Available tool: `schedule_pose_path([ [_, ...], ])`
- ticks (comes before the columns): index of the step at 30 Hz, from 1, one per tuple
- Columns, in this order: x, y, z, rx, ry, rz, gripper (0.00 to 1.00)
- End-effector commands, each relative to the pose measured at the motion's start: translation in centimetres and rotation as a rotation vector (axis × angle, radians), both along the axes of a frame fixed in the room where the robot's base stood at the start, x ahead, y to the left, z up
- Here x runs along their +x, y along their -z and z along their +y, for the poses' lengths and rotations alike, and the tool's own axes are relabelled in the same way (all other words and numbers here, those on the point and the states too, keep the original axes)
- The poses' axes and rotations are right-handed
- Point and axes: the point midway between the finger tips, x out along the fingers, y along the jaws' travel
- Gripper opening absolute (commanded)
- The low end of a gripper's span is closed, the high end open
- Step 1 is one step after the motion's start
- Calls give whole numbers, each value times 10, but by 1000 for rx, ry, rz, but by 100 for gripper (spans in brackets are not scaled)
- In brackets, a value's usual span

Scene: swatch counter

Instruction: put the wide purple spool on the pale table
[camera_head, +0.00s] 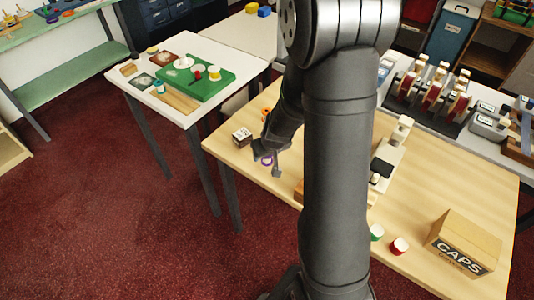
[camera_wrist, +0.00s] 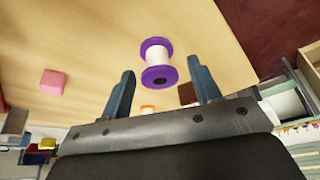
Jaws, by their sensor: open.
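The purple spool (camera_wrist: 158,57) has two purple flanges and a white middle. In the wrist view it stands out just beyond and between the fingertips of my open gripper (camera_wrist: 160,68). No finger clearly touches it. In the head view a small purple part of the spool (camera_head: 267,159) shows between my fingers (camera_head: 268,164), over the left part of the wooden table (camera_head: 225,152); the rest is hidden. A pale, white-topped table (camera_head: 133,78) stands to the left, apart from the wooden one.
The pale table holds a green board (camera_head: 215,85), a wooden strip and several small items. A pink block (camera_wrist: 52,83) shows in the wrist view. A CAPS box (camera_head: 463,243) stands at the right front.

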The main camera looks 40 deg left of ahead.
Motion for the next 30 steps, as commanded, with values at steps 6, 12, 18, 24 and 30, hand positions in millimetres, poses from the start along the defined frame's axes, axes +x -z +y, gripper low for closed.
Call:
schedule_pose_path([
  [6,-5,-27,-9,3,1,-4,57],
  [12,-11,-55,-19,3,0,-5,57],
  [18,-17,-82,-28,3,1,-4,57],
  [24,-21,-100,-35,2,0,-2,57],
  [30,-23,-107,-38,0,0,-1,57],
])
